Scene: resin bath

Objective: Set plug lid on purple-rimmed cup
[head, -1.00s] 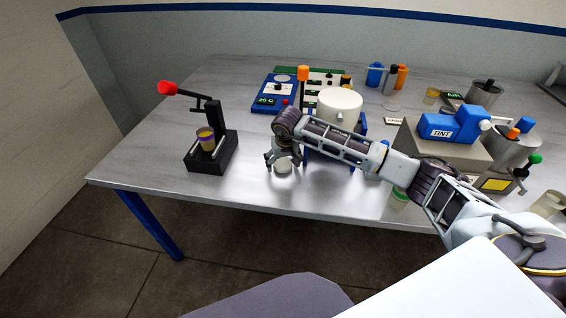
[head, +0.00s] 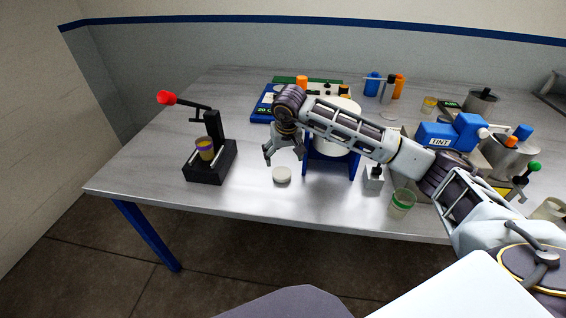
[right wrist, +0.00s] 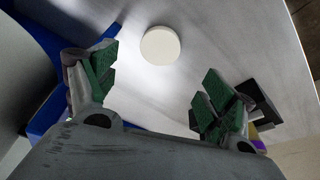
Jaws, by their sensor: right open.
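The plug lid, a small pale round disc (head: 282,174), lies flat on the grey table near its front edge. It also shows in the right wrist view (right wrist: 161,45), beyond the fingertips. The purple-rimmed cup (head: 205,150), yellowish inside, stands in the black press stand (head: 210,172) to the left of the lid. My right gripper (head: 284,156) is open and empty, above the lid and apart from it. Its green-padded fingers are spread wide in the right wrist view (right wrist: 155,90). My left gripper is not in view.
The press's red-knobbed lever (head: 167,97) rises at left. A white pot on a blue stand (head: 318,165) is close behind and right of my gripper. A green-banded cup (head: 402,203) stands to the right. The table between lid and press is clear.

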